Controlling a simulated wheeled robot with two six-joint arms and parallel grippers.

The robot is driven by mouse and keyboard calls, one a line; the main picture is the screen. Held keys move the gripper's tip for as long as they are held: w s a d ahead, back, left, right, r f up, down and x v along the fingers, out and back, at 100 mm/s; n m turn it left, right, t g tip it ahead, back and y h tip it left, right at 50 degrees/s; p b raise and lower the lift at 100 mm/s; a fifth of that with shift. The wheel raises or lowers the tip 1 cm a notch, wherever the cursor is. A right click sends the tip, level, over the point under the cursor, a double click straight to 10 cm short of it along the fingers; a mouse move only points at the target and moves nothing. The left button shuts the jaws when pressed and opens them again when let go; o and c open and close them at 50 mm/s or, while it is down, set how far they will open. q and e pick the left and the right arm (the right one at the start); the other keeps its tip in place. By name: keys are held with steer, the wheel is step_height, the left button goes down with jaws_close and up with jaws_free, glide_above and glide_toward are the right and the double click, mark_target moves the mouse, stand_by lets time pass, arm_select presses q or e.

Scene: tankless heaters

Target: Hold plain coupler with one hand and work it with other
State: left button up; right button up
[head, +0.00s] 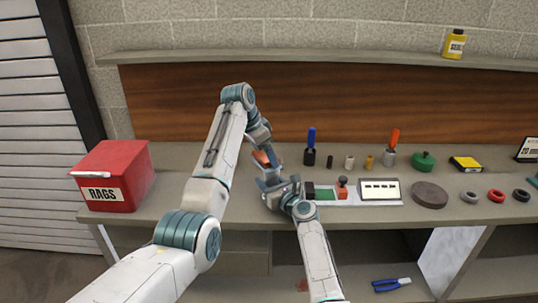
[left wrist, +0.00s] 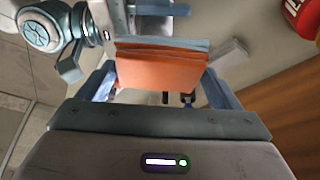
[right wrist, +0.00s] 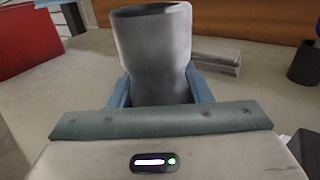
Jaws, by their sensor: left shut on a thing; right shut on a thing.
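The plain coupler appears to be the grey cylinder (right wrist: 155,50) in the right wrist view, with a wider upper part. My right gripper (head: 275,184) is shut on its lower part, above the bench. My left gripper (head: 264,166) is shut on an orange block (left wrist: 160,70) with a blue-grey layer along its far edge, in the left wrist view. The block also shows as a small orange patch in the head view (head: 266,157). The grippers are close together left of the bench middle. The head view does not show clearly whether block and coupler touch.
A red rags bin (head: 108,176) stands left. A pale tray with a display (head: 380,189) lies right of the grippers. Behind it stand a blue-handled tool (head: 311,148), small cylinders, an orange-handled tool (head: 391,150) and a green container (head: 424,161). A brown disc (head: 429,195) lies further right.

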arm_select(q)
steer(key=shift+r, duration=3.65)
